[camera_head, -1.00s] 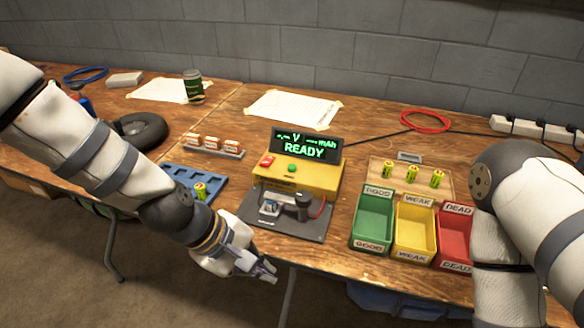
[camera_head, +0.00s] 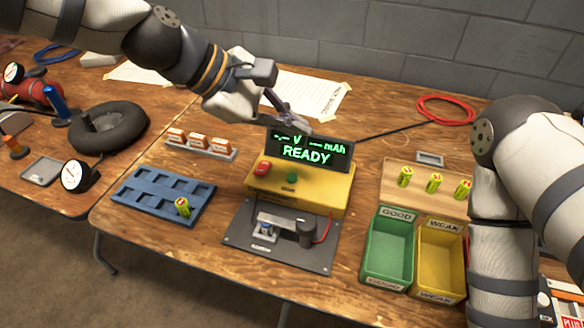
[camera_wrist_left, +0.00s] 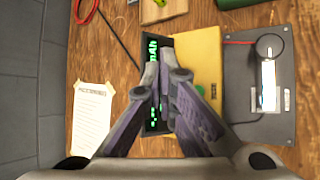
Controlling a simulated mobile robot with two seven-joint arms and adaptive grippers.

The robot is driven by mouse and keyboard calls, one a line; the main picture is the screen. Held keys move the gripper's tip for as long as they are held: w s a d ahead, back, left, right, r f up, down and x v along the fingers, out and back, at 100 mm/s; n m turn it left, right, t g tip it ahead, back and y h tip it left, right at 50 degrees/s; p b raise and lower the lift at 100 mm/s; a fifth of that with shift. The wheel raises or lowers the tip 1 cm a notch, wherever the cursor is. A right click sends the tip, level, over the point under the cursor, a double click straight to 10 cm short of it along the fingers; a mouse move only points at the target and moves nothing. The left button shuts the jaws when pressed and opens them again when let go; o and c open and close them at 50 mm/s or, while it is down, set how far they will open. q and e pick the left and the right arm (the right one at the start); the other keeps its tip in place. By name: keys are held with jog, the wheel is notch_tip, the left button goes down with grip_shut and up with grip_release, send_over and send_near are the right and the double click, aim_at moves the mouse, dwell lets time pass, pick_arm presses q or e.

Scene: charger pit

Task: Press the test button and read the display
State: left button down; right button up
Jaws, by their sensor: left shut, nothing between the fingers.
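The yellow tester (camera_head: 300,190) stands on the table with a green button (camera_head: 292,179) and a red button (camera_head: 263,168) on its top. Its display (camera_head: 310,150) shows dashes before V and mAh, and READY in green. My left gripper (camera_head: 303,127) is shut and empty, above the display's upper edge, behind both buttons. In the left wrist view its fingers cover part of the display, and the green button (camera_wrist_left: 200,89) shows beside them. A grey cradle plate (camera_head: 250,250) lies in front of the tester; its contents are unclear. My right gripper is out of view.
A blue tray (camera_head: 140,186) with one battery (camera_head: 182,206) is at left. A green bin (camera_head: 388,250) and yellow bin (camera_head: 438,262) stand at right beside my right arm. Several batteries stand on a wooden board (camera_head: 395,190). A red cable (camera_head: 446,98) lies behind.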

pick_arm(q)
jog(key=b, duration=0.3)
send_over(292, 180)
notch_tip(292, 180, down, 7)
jog(key=shift+f, duration=0.95)
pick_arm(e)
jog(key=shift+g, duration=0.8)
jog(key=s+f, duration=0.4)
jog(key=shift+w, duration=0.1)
pick_arm(q)
jog(key=shift+f, duration=0.4)
jog(key=shift+f, duration=0.4)
jog(key=shift+r+p, duration=0.4)
jog(key=shift+r, duration=0.55)
jog(key=shift+f, duration=0.15)
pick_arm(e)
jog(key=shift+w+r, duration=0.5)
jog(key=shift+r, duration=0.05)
